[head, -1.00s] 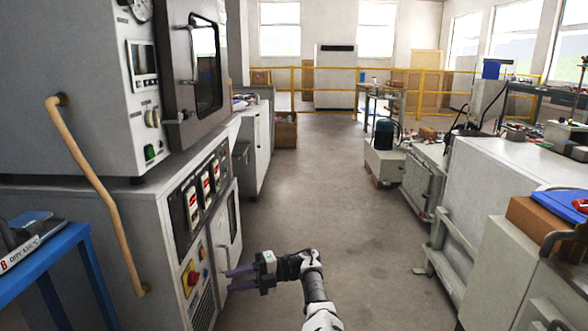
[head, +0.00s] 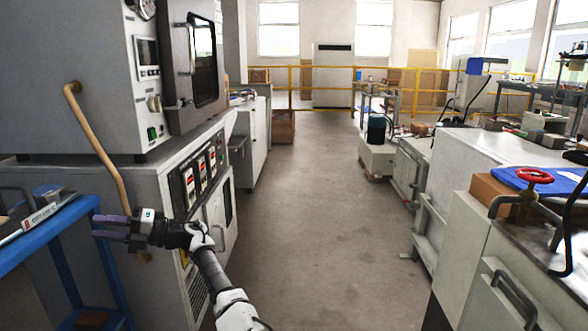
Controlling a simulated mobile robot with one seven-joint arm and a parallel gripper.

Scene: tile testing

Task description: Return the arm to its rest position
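My gripper (head: 112,228) is at the lower left of the head view, its fingers pointing left. Its fingers are spread with a gap between them, and nothing shows between them. It is in front of the grey oven cabinet's (head: 172,185) lower part, close to the blue table's right edge. My arm reaches up to it from the bottom of the view. I cannot tell whether the gripper touches anything.
A blue table (head: 50,236) with a labelled tray (head: 42,214) stands at the left. A tan hose (head: 103,142) hangs on the oven's side. Grey cabinets with a red valve wheel (head: 534,176) line the right. The floor aisle (head: 318,190) between is clear.

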